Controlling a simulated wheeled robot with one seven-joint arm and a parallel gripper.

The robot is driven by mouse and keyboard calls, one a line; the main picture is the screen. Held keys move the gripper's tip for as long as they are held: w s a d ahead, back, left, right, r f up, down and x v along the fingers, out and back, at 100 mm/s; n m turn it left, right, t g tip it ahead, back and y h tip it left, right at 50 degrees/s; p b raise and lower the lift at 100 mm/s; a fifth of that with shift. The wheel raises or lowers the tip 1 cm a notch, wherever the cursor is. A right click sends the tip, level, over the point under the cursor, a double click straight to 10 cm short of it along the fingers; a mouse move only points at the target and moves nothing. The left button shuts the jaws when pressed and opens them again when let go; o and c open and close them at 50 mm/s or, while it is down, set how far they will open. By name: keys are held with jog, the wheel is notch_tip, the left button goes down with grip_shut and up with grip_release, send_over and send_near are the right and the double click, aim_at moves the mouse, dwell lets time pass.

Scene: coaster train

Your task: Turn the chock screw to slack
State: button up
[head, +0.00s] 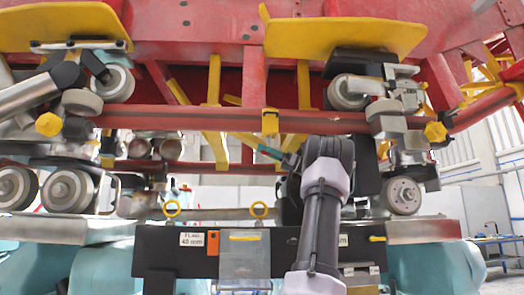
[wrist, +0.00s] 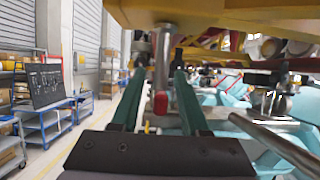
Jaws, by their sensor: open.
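My gripper (wrist: 158,73) is open, its two green fingers pointing forward in the wrist view. A vertical metal rod (wrist: 162,50) with a red lower end (wrist: 160,103) shows between the fingers. I see no contact between it and the fingers, and cannot tell whether it is the chock screw. In the head view, a teal finger of my gripper (head: 268,151) shows beside my dark arm, below the red beam. My arm hides part of this block. No part is clearly marked as the chock screw.
The red train frame (head: 200,121) and yellow plates (head: 345,38) hang low overhead. Wheel assemblies (head: 67,190) (head: 403,195) stand on both sides. A metal tube (wrist: 275,140) runs close at right in the wrist view. Blue carts (wrist: 50,118) stand at left by an open floor.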

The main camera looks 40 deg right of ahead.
jog(key=shift+w+a+r, duration=0.2)
jog(key=shift+w+a, duration=0.05)
jog(key=shift+a, duration=0.2)
grip_shut()
jog(key=shift+w+d+m+t+h, duration=0.15)
jog(key=shift+d+m+t+h, duration=0.8)
jog(key=shift+m+h, duration=3.05)
jog(key=shift+w+d+m+t+h, duration=0.25)
jog(key=shift+m+t+h, duration=1.5)
jog(key=shift+h, duration=4.3)
jog(key=shift+w+d+m+t+h, duration=0.1)
jog(key=shift+d+m+t+h, duration=0.8)
jog(key=shift+m+h, duration=3.15)
jog(key=n+h, duration=0.1)
jog(key=h, duration=0.1)
jog(key=shift+a+h, duration=0.15)
jog(key=shift+h, duration=0.25)
